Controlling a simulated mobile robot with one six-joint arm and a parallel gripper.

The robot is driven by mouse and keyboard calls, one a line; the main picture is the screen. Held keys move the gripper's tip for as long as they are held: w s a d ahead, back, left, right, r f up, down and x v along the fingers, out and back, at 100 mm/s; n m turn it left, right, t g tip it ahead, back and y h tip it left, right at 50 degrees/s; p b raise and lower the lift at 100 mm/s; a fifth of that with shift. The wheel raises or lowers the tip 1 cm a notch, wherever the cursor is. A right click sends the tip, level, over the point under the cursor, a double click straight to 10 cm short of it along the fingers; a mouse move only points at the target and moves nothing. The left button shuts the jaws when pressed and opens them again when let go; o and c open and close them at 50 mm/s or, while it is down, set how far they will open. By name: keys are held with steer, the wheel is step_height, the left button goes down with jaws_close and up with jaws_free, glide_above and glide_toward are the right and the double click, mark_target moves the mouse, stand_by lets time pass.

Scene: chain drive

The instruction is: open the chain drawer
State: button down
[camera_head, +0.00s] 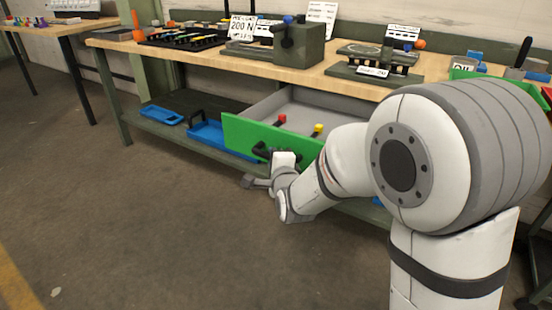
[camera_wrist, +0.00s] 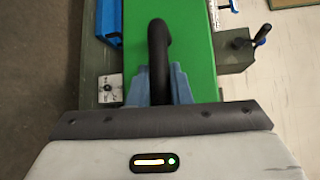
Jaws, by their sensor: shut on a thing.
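The chain drawer has a green front (camera_head: 250,136) and a grey inside, and it stands pulled out below the wooden bench top in the head view. A small red-topped item (camera_head: 282,119) and a yellow-topped item (camera_head: 318,130) show at the drawer. My gripper (camera_head: 262,158) is at the drawer's front and shut on its black handle. In the wrist view the black handle (camera_wrist: 158,50) runs between the bluish fingers of my gripper (camera_wrist: 160,85), against the green front (camera_wrist: 195,40). My arm hides the drawer's right part.
The wooden bench (camera_head: 215,55) carries a dark grey vise-like block (camera_head: 300,45), trays and signs. Blue trays (camera_head: 218,135) lie on the lower shelf, left of and behind the drawer. The floor (camera_head: 150,220) in front is clear.

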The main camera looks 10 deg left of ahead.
stand_by(0.3)
steer(key=c, duration=1.3)
jaws_free()
steer(key=shift+s+d, duration=0.1)
steer(key=shift+s, duration=0.05)
steer(key=p+v, duration=0.1)
steer(key=v, duration=0.6)
steer(key=shift+s, duration=0.2)
steer(key=shift+d+r+p, duration=0.1)
steer(key=shift+p, duration=0.2)
